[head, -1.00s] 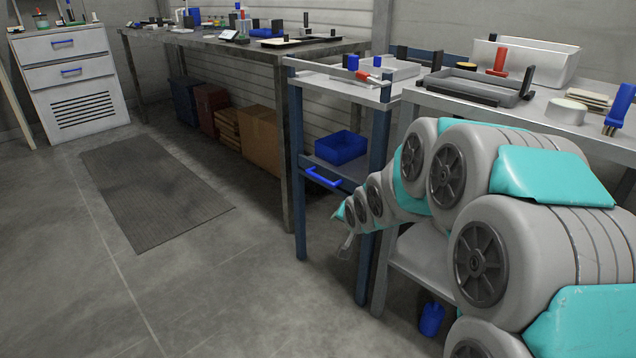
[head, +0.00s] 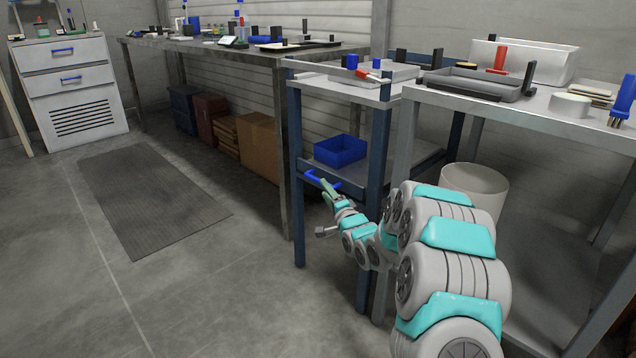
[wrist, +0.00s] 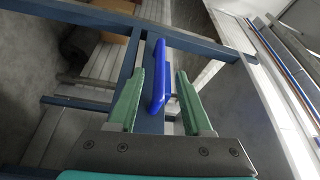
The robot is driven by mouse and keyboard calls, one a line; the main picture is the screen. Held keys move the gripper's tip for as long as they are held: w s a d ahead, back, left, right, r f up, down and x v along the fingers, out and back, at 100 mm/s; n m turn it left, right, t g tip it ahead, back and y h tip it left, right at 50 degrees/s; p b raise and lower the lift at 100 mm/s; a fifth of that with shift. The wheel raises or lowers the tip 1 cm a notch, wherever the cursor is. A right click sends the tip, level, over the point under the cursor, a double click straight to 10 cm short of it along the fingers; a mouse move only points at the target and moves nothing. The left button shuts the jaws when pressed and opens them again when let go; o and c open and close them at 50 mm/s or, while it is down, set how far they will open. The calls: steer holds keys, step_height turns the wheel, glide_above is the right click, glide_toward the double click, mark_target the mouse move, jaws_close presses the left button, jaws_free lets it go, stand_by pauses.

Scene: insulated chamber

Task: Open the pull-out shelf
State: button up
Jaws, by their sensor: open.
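The pull-out shelf (head: 375,172) is the low grey shelf in the blue-framed stand, and a blue bin (head: 340,150) sits on it. Its bright blue bar handle (head: 318,178) is on the front edge; the handle also shows in the wrist view (wrist: 158,78). My gripper (head: 328,187) is at the handle in the head view. In the wrist view, my gripper (wrist: 161,74) has its two green fingers apart, one on each side of the handle, with gaps visible. The fingers partly hide the handle in the head view.
Blue stand legs (head: 297,205) flank the shelf. A workbench (head: 440,97) with trays stands close on the right, with a white bin (head: 474,185) under it. The floor in front and to the left is clear, with a dark mat (head: 150,195).

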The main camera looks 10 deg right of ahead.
mark_target(318, 181)
steer(key=shift+x, duration=3.35)
jaws_close()
